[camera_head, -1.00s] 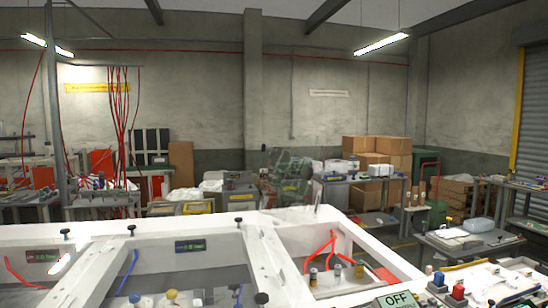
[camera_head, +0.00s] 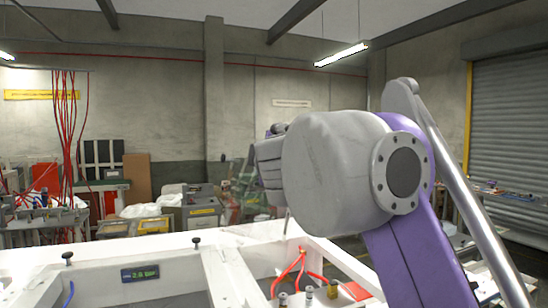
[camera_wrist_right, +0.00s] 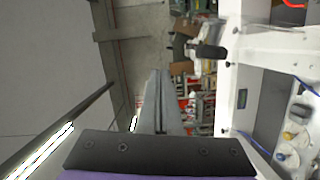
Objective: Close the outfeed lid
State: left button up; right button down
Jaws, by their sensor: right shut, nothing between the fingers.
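The white machine frame (camera_head: 225,270) has open-looking bays along the bottom of the head view. A see-through, upright shape (camera_head: 238,190) stands at its back edge, partly hidden by my right arm; I cannot tell if it is the outfeed lid. In the right wrist view, the fingers of my right gripper (camera_wrist_right: 160,105) are together and empty, to the left of the white frame (camera_wrist_right: 240,75) and apart from it. In the head view, my right arm's grey joint and purple link cover the right middle. My left gripper is not in view.
A bay at the right holds red tubing (camera_head: 298,262) and small capped fittings (camera_head: 308,293). Black knobs (camera_head: 196,241) stick up from the frame. A small display (camera_head: 140,272) is on the frame's inner wall. Grey bins (camera_head: 200,215) and benches stand behind.

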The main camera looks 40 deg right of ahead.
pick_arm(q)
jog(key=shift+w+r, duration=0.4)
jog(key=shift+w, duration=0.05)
pick_arm(e)
jog(key=w+d+f, duration=0.1)
jog(key=w+d, duration=0.5)
jog(key=d, duration=0.1)
jog(key=shift+f, duration=0.15)
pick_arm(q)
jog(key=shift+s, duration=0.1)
pick_arm(e)
jog(key=shift+s+d, duration=0.1)
jog(key=shift+s, duration=0.1)
